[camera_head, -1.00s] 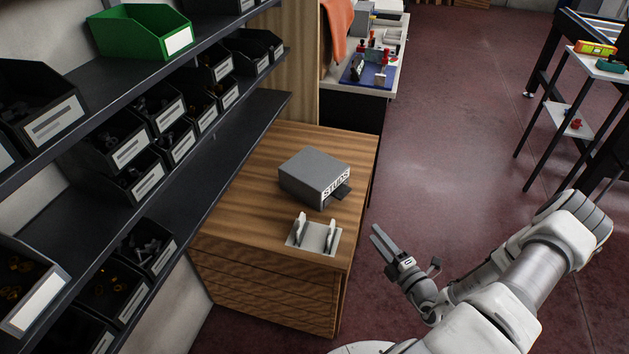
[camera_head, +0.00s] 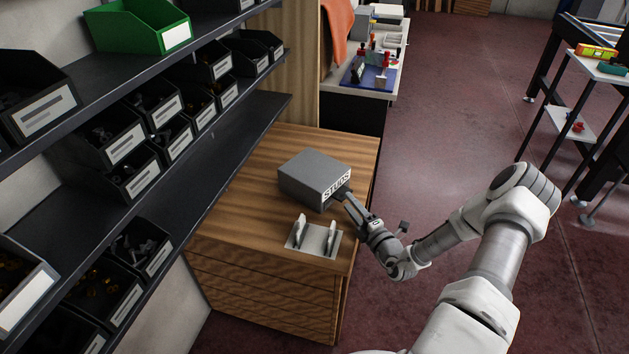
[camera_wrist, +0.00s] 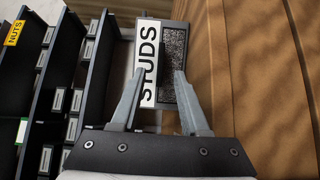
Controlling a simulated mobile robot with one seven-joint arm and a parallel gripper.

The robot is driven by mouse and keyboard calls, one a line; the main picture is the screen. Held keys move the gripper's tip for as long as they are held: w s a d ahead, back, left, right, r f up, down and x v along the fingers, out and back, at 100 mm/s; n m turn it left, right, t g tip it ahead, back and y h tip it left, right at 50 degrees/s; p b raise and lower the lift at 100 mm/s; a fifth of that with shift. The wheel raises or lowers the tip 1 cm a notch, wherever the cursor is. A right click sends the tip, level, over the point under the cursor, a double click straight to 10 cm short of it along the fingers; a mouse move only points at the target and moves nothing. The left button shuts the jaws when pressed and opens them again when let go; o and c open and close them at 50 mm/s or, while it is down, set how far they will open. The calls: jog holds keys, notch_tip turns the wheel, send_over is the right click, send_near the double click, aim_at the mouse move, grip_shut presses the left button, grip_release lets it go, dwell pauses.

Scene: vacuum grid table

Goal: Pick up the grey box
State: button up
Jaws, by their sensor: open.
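The grey box (camera_head: 313,177) stands on the wooden cabinet, with a white label reading "STUDS" on its front and a dark tab projecting from that side. In the wrist view the label of the grey box (camera_wrist: 149,62) and a dark speckled part beside it lie just beyond my fingers. My gripper (camera_head: 342,196) is at the front of the box, by the tab. In the wrist view my gripper (camera_wrist: 157,85) is open, its fingers apart and pointing at the labelled end. Whether the fingers touch the box or straddle the tab, I cannot tell.
A pale bracket with two uprights (camera_head: 314,238) stands on the wooden cabinet (camera_head: 265,215) in front of the box. Dark shelves (camera_head: 215,150) with several bins run along the left. A workbench (camera_head: 395,70) is behind. Open floor lies to the right.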

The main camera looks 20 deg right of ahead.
aim_at(345, 198)
jog(key=w, duration=0.3)
jog(key=shift+w+a+b, duration=0.25)
jog(key=shift+a+b, duration=0.05)
jog(key=shift+b, duration=0.1)
grip_shut()
jog(key=shift+r, duration=0.1)
dwell(0.9)
